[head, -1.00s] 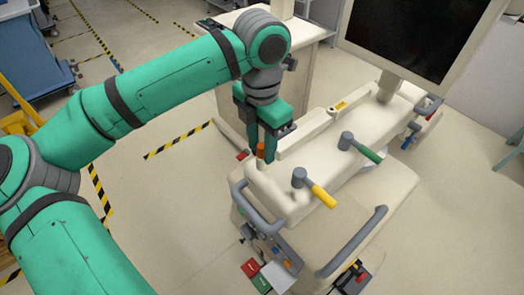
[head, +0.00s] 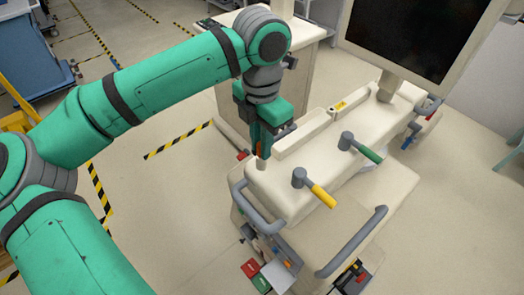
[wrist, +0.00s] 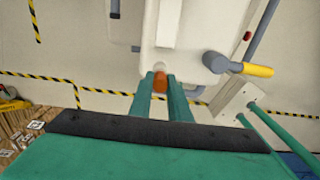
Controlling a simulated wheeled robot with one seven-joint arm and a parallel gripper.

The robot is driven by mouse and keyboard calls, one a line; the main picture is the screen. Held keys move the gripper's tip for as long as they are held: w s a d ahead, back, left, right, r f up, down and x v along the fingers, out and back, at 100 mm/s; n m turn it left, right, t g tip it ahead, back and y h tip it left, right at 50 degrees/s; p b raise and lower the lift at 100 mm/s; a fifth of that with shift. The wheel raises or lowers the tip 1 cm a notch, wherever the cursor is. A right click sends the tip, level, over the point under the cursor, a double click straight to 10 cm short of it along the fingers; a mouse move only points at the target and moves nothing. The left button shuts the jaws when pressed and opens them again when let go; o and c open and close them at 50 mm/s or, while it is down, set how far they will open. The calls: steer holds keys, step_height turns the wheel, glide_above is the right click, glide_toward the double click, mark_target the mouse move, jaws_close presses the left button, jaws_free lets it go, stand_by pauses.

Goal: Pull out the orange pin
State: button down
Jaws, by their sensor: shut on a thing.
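The orange pin (wrist: 160,82) is held between the two green fingers of my gripper (wrist: 161,80) in the wrist view. In the head view my gripper (head: 262,146) is shut on the orange pin (head: 258,149), above the near left corner of the cream cart (head: 290,200). A short pale round post (head: 261,164) shows just below the fingers. A pale round shape (wrist: 158,68) also shows just beyond the pin in the wrist view. I cannot tell whether the pin's lower end is inside the post, as the fingers hide most of the pin.
On the cart top stand a grey lever with a yellow handle (head: 318,194) and one with a green handle (head: 366,154), to the right of my gripper. Grey rails (head: 352,245) edge the near side. A dark screen (head: 420,35) stands at the back right.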

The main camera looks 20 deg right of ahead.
steer(key=shift+r, duration=2.75)
